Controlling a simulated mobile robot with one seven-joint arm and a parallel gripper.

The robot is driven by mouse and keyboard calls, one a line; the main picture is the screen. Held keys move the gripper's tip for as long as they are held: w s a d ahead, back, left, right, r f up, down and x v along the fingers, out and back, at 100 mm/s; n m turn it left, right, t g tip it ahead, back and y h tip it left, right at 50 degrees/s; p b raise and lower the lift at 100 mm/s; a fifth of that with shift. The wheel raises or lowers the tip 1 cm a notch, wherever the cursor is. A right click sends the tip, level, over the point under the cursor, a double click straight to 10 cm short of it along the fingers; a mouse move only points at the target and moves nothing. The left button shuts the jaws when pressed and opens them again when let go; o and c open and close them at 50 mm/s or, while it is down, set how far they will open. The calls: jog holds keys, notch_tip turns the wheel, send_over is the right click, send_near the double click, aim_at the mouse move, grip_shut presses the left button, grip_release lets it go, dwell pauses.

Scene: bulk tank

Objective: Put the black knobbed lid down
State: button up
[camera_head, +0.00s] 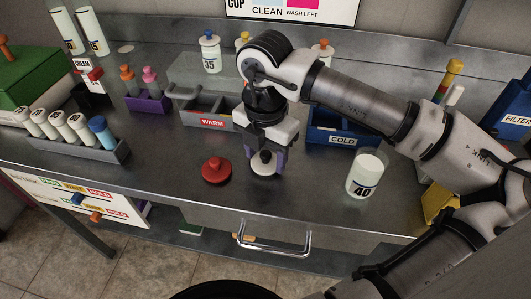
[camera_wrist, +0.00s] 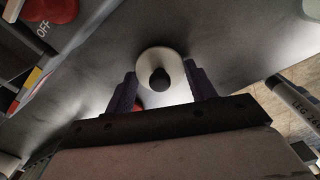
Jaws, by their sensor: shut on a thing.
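The black knobbed lid (camera_head: 264,165) is a pale round disc with a black knob on top. It also shows in the wrist view (camera_wrist: 148,60), knob toward the camera. My gripper (camera_head: 266,158) points down with its purple fingers on either side of the disc, shut on its rim. In the wrist view the fingers (camera_wrist: 161,82) flank the disc. The lid is low over the front middle of the steel bench (camera_head: 300,205). I cannot tell whether its underside touches the bench.
A red knobbed lid (camera_head: 216,170) lies just left of my gripper. A white jar marked 40 (camera_head: 365,176) stands to the right. Behind are the grey WARM bin (camera_head: 212,122) and blue COLD bin (camera_head: 341,139). A bottle rack (camera_head: 75,148) stands left. The bench front is clear.

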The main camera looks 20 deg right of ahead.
aim_at(265, 153)
jog(key=shift+f, duration=0.25)
jog(key=o, duration=1)
jog(key=shift+r, duration=0.15)
jog(key=shift+c, duration=0.2)
jog(key=shift+r, duration=0.1)
jog(key=shift+r+p, duration=0.2)
jog(key=shift+p, duration=0.15)
notch_tip(265, 153, up, 12)
jog(key=shift+f+b, duration=0.15)
jog(key=shift+b, duration=0.25)
